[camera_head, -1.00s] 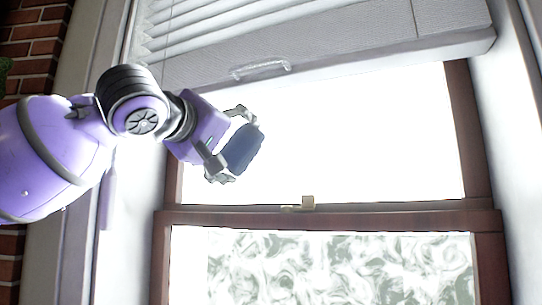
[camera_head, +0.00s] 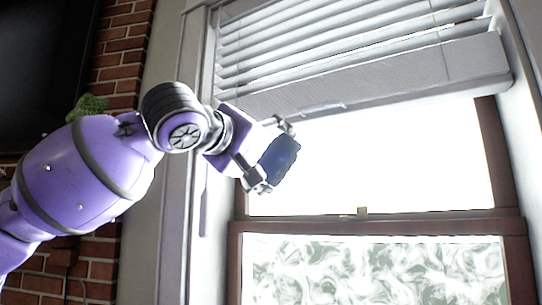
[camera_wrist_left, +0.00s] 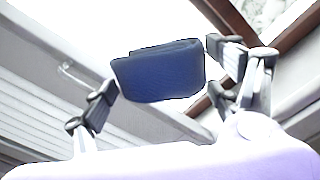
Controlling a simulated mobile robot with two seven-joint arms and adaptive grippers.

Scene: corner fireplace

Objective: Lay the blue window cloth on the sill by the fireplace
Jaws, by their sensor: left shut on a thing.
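The blue window cloth (camera_head: 279,161) is a folded dark blue pad held in my left gripper (camera_head: 270,158), in front of the upper window pane. In the left wrist view the cloth (camera_wrist_left: 160,72) sits between the two fingers of the left gripper (camera_wrist_left: 160,80), which is shut on it. The cloth is clear of the window frame and blind in the head view. The sill is not in view. My right gripper is not in view.
A white window blind (camera_head: 350,62) hangs above the gripper. A brown window frame (camera_head: 380,226) with a small latch crosses below, over a frosted lower pane (camera_head: 380,268). A brick wall (camera_head: 120,50), a green plant (camera_head: 87,106) and a dark panel (camera_head: 40,70) are at left.

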